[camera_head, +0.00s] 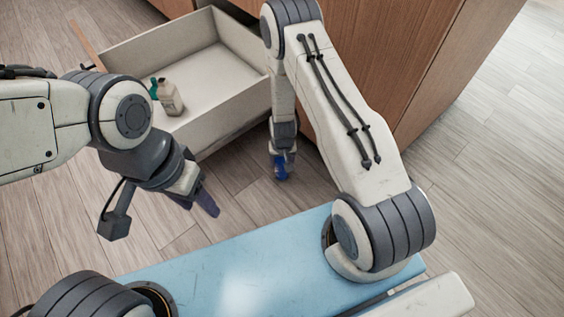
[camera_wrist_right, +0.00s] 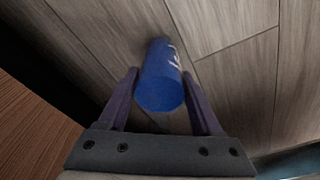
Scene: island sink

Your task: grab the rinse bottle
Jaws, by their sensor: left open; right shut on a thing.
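A blue cylinder with white lettering (camera_wrist_right: 160,82) is between the fingers of my right gripper (camera_wrist_right: 160,74), which is shut on it. In the head view this blue cylinder (camera_head: 281,171) hangs over the floor, to the right of the open drawer. A pale bottle with a dark cap (camera_head: 169,98) stands inside the drawer (camera_head: 212,62), near its left side, with a small teal item (camera_head: 154,88) beside it. I cannot tell from the labels which one is the rinse bottle. My left gripper (camera_head: 197,203) is open and empty, in front of the drawer.
The drawer sticks out from the wooden cabinet (camera_head: 400,50), and its front panel (camera_head: 88,45) is at the left. Most of the drawer floor is bare.

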